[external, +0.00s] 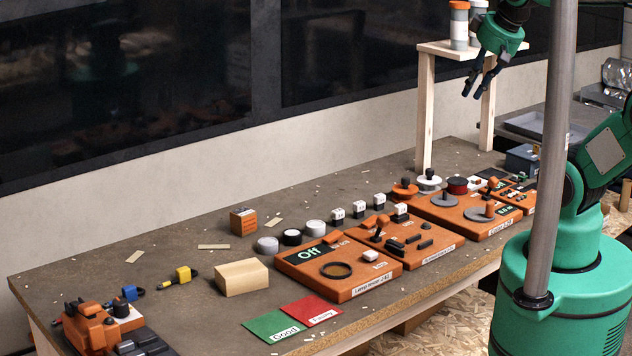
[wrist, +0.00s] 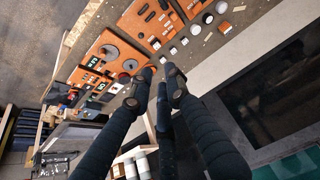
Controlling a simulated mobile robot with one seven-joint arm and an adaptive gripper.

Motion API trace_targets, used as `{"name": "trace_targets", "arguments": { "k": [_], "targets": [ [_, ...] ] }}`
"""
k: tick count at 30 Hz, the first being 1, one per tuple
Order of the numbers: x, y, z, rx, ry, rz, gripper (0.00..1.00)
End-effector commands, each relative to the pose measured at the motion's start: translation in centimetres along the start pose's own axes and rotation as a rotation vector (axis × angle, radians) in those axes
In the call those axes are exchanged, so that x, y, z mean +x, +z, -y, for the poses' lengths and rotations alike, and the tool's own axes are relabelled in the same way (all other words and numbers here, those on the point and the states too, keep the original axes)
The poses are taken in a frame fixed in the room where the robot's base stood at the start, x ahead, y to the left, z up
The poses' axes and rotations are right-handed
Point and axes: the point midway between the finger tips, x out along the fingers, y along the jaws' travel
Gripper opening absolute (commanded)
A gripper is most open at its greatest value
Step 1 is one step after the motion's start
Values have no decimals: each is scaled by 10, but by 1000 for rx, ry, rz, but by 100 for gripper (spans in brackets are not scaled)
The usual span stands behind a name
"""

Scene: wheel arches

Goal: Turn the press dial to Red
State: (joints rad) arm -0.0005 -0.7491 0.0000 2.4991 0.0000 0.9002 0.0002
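The rightmost large orange panel (external: 428,212) on the bench carries a grey disc with an orange knob (external: 489,209) beside a small dark display (external: 507,210). I cannot read the display or the dial marks, nor tell which knob is the press dial. The panel also shows in the wrist view (wrist: 91,60), with a grey disc (wrist: 108,52). My gripper (external: 475,95) is empty and open, high above the bench near the shelf.
A wooden shelf (external: 455,48) bearing orange-and-white bottles (external: 459,27) stands close to my gripper. Several spools line the panel's back edge. Further left are a middle panel (external: 400,243), a lamp panel (external: 338,275) reading "Off", and green (external: 274,327) and red (external: 312,311) cards.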

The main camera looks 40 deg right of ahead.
Motion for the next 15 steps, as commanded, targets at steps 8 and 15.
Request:
{"name": "trace_targets", "arguments": {
  "k": [8,15],
  "targets": [
    [-3,-22,8,-12,-12,14,37],
    [-7,-71,30,-40,-37,47,37]
  ]
}}
